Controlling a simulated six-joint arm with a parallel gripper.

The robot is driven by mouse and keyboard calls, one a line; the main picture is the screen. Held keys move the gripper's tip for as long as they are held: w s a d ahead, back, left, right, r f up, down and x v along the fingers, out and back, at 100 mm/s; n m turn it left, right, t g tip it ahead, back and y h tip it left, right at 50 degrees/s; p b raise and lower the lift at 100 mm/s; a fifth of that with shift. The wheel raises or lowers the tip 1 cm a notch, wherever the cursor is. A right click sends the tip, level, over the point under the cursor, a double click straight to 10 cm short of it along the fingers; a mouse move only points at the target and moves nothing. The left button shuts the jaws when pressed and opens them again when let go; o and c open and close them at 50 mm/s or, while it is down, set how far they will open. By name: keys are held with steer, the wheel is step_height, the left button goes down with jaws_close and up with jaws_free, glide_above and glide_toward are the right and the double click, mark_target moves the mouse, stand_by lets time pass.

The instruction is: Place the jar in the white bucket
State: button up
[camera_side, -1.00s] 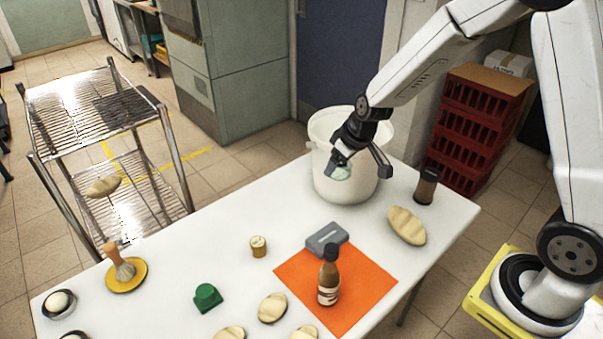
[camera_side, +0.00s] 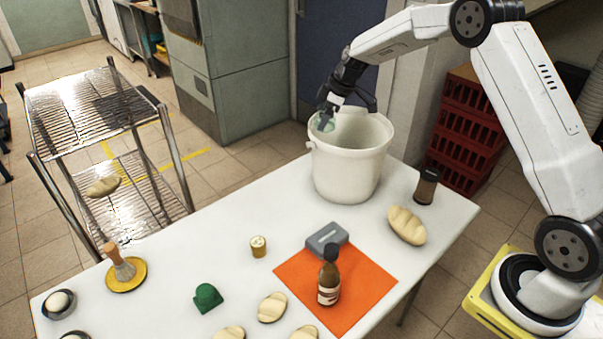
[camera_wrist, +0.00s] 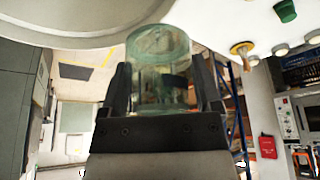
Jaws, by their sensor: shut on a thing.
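The jar (camera_wrist: 160,75) is clear, pale green glass and sits between the two dark fingers in the wrist view. In the side view a small part of the jar (camera_side: 322,124) shows at my gripper (camera_side: 328,116), which is shut on it. The white bucket (camera_side: 348,170) stands upright on the far part of the table. My gripper and the jar are at the bucket's left rim, at about rim height. I cannot tell whether the jar touches the rim. In the wrist view the pale bucket (camera_wrist: 60,22) fills the upper left.
A pepper-like shaker (camera_side: 426,186) and a bread roll (camera_side: 407,225) stand right of the bucket. A grey block (camera_side: 327,239) and a sauce bottle (camera_side: 329,280) are on an orange mat (camera_side: 363,289).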

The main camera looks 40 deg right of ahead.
steer(key=w+d+f+n+g+y, duration=0.1)
steer(key=w+d+f+n+g, duration=0.1)
steer(key=d+f+n, duration=0.3)
steer(key=shift+s+d+f+n+g, duration=0.3)
steer(key=shift+s+f+n, duration=0.7)
steer(key=shift+f, duration=1.7)
steer(key=shift+s+d+f+n+g, duration=0.1)
steer(key=shift+s+f+n+g, duration=0.45)
steer(key=shift+f+n, duration=1.6)
steer(key=shift+s+d+f+n+g, duration=0.15)
steer(key=shift+s+f+n+g, duration=0.4)
steer(key=shift+f, duration=2.75)
steer(key=shift+s+f, duration=0.1)
steer(key=shift+s, duration=0.15)
steer(key=shift+f, duration=1.95)
steer(key=shift+f, duration=0.15)
steer(key=o, duration=1.2)
steer(key=shift+o, duration=0.2)
